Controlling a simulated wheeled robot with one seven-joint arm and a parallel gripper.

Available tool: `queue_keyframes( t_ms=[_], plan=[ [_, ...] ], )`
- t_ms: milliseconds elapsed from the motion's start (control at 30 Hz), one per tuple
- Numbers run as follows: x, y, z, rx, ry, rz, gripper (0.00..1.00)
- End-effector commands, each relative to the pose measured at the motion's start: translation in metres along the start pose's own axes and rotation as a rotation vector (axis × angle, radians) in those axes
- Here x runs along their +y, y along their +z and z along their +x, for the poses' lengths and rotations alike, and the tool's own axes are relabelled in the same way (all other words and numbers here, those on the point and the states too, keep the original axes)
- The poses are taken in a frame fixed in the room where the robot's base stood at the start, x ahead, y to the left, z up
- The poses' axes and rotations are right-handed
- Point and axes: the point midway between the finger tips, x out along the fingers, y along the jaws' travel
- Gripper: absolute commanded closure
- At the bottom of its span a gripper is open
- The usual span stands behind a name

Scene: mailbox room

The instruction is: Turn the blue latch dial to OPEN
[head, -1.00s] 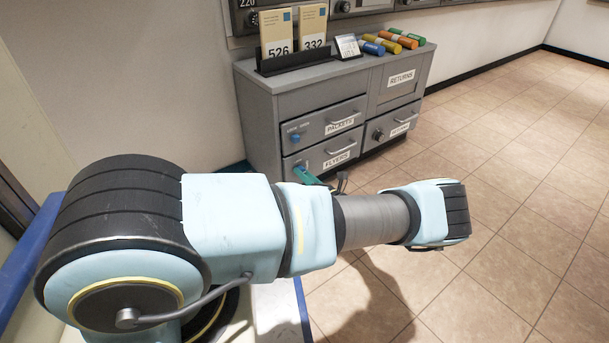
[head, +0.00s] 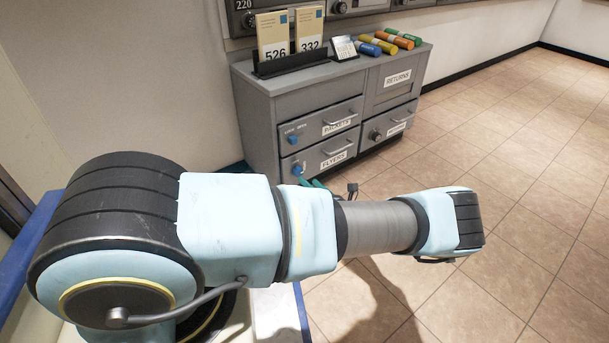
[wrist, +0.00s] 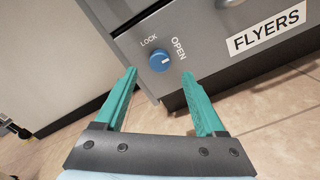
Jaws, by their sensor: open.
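The blue latch dial (wrist: 159,61) sits on the grey front of the FLYERS drawer, between the LOCK and OPEN labels. Its pale mark seems to point right, to the OPEN side, but it is small. The same dial (head: 297,170) shows in the head view, below a second blue dial (head: 293,139) on the PACKETS drawer. My gripper (wrist: 159,73) is open and empty. Its teal fingers lie either side of the dial in the wrist view, apart from it. In the head view my gripper (head: 314,184) is below and right of the dial, partly hidden by my arm.
The grey cabinet (head: 258,110) carries a sorter with cards marked 526 and 332, a small display (head: 343,48) and several coloured tubes. Drawer handles (head: 338,151) stick out right of the dials. The tiled floor to the right is clear.

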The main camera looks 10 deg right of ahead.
Motion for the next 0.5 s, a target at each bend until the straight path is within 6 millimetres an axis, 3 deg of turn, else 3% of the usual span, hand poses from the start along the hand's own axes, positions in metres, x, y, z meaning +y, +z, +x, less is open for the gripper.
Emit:
queue_keyframes(
  t_ms=[200,500],
  plan=[
    [0.001,0.001,-0.038,0.000,-0.002,0.000,0.28],
    [0.000,0.000,-0.053,0.001,0.000,0.000,0.28]
  ],
)
